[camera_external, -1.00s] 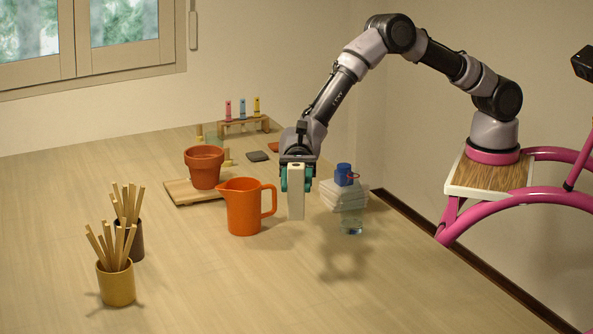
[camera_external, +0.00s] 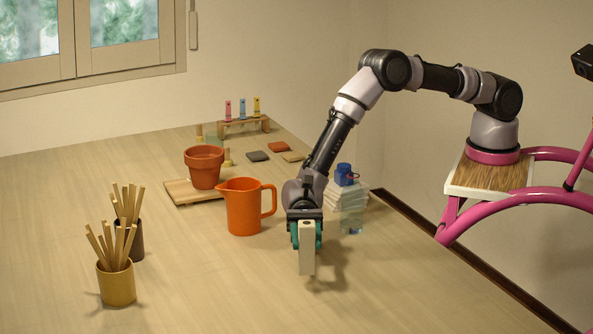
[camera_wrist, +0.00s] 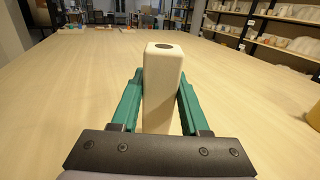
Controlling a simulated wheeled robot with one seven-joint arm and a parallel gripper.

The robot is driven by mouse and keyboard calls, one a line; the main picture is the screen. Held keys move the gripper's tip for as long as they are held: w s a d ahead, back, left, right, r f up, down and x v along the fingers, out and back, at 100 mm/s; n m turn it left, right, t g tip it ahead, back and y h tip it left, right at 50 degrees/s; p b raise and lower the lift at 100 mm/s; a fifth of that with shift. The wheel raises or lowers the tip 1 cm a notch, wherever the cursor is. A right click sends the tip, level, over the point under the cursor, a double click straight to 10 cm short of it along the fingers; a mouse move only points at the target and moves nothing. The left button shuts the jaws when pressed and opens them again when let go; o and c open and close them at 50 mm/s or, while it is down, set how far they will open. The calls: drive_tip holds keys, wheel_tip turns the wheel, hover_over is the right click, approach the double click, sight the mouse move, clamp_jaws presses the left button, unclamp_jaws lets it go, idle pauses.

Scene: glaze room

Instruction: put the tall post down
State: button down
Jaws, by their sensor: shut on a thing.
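The tall post (camera_external: 307,253) is a cream, square-sided block with a dark round hole in its top. It stands upright between the green fingers of my gripper (camera_external: 307,238), which is shut on it. In the wrist view the post (camera_wrist: 162,85) rises between both fingers of my gripper (camera_wrist: 161,100), with its hole facing up. Its lower end is close to the tabletop (camera_external: 200,290); I cannot tell if it touches.
An orange jug (camera_external: 244,208) stands left of my gripper. Behind it are a terracotta pot (camera_external: 204,168) on a board and a small rack (camera_external: 243,126). White stacked sheets (camera_external: 345,198) with a blue-capped item (camera_external: 344,174) lie right. Stick-filled cups (camera_external: 116,284) stand front left. The front table is clear.

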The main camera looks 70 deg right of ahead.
sight(306, 254)
drive_tip(key=shift+f, duration=1.75)
drive_tip(key=shift+f, duration=0.1)
drive_tip(key=shift+c, duration=2)
unclamp_jaws()
drive_tip(key=shift+f, duration=0.1)
drive_tip(key=shift+r, duration=0.2)
drive_tip(key=shift+w+d, duration=0.2)
drive_tip(key=shift+d, duration=0.15)
drive_tip(key=v, duration=1.1)
drive_tip(key=shift+s+d, duration=0.1)
drive_tip(key=shift+d, duration=0.05)
